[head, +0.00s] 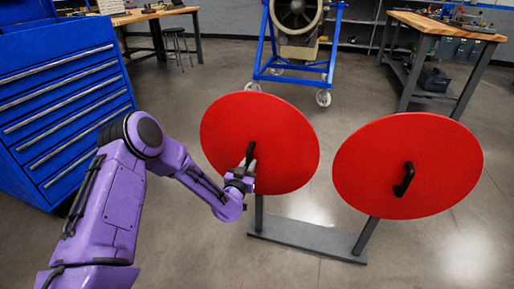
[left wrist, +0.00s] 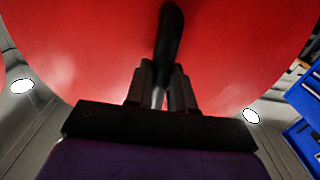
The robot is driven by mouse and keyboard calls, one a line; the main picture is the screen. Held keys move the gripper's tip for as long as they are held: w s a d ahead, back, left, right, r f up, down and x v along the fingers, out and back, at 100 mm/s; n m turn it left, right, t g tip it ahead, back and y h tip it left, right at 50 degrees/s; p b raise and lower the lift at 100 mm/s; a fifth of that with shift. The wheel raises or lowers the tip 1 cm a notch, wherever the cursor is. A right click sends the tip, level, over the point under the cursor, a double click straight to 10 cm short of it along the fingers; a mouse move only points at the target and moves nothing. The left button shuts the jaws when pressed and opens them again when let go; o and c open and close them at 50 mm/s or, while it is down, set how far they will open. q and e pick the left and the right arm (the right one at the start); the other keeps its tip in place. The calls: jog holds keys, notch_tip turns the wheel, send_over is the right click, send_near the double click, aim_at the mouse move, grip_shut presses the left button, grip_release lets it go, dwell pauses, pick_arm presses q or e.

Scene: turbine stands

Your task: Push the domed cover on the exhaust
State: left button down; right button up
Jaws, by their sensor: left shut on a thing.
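Two round red covers with black handles stand upright on a grey stand. My left gripper (head: 247,172) is shut on the black handle (head: 251,151) of the left red cover (head: 221,120). The left wrist view shows the fingers (left wrist: 160,92) closed around the lower part of this handle (left wrist: 171,35), with the red cover (left wrist: 80,45) behind. The right red cover (head: 370,150) has a free black handle (head: 404,180). The exhaust (head: 297,18) appears to be part of the engine on the blue wheeled stand at the back. My right gripper is not in view.
The grey stand base (head: 305,237) lies on the floor below the covers. A blue drawer cabinet (head: 70,95) is at the left. The engine's blue wheeled stand (head: 295,72) is at the back. A wooden workbench (head: 440,24) stands at the right. Floor between is clear.

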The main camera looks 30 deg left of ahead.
pick_arm(q)
jog(key=shift+s+r, duration=0.1)
jog(key=shift+s, duration=0.05)
jog(key=shift+p+v, duration=0.3)
jog(key=shift+v, duration=0.5)
